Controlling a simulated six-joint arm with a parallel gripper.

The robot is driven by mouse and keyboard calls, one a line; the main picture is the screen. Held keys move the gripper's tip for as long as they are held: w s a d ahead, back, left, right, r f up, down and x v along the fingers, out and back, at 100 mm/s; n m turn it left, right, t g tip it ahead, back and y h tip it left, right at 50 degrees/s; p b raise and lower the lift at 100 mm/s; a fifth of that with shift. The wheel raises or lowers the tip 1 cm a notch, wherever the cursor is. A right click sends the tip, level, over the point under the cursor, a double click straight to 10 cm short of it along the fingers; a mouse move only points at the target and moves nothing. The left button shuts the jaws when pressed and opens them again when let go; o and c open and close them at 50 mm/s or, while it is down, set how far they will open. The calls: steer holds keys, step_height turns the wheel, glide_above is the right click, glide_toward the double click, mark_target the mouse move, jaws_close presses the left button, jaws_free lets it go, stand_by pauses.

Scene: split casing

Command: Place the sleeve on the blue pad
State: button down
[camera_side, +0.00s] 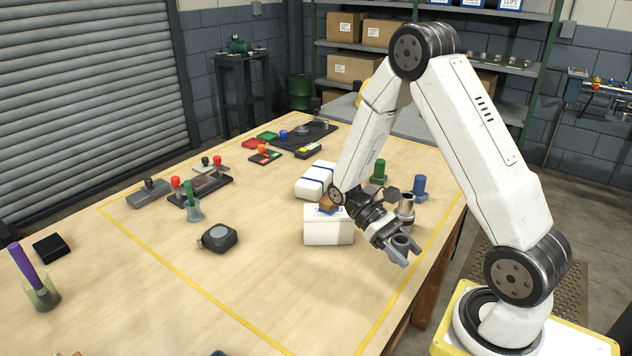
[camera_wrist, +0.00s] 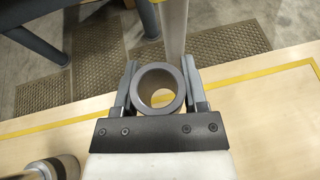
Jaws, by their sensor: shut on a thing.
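My gripper (camera_side: 400,252) is shut on a grey ring-shaped sleeve (camera_side: 402,241) and holds it over the near right part of the table. In the wrist view, the sleeve (camera_wrist: 157,90) sits between the two fingers of my gripper (camera_wrist: 158,92), its open bore facing the camera. I cannot clearly make out the blue pad. A small blue thing (camera_side: 283,134) lies by the green and red pads at the back, and a dark blue edge (camera_side: 220,353) shows at the bottom of the side view, too cut off to identify.
A white box (camera_side: 328,230) stands left of my gripper, with another white box (camera_side: 314,181) behind. A metal cylinder (camera_side: 405,207), a blue cylinder (camera_side: 419,187) and a green one (camera_side: 379,171) stand close by. A dark grey round-cornered device (camera_side: 218,238) lies on the mostly clear middle.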

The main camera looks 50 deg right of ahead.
steer(key=d+r+n+t+h, duration=0.3)
steer(key=d+r+n+h, duration=0.1)
steer(key=d, duration=0.4)
steer(key=d+r+n+t+h, duration=0.3)
steer(key=d+n+h, duration=0.3)
steer(key=d, duration=0.3)
steer(key=d+r+n+t+h, duration=0.3)
steer(key=d+r+n+h, duration=0.2)
steer(key=d, duration=0.3)
steer(key=shift+s+d+r+n, duration=0.15)
steer(key=shift+d+r+n, duration=0.15)
steer(key=shift+r+n, duration=0.35)
steer(key=shift+f, duration=0.2)
glide_above(424, 176)
steer(key=f, duration=0.5)
steer(key=s+f, duration=0.1)
steer(key=f, duration=0.2)
steer(key=shift+a, duration=0.35)
steer(key=shift+w+d+f, duration=0.35)
steer(key=shift+w+f, duration=0.1)
steer(key=shift+f, duration=0.15)
steer(key=shift+f, duration=0.1)
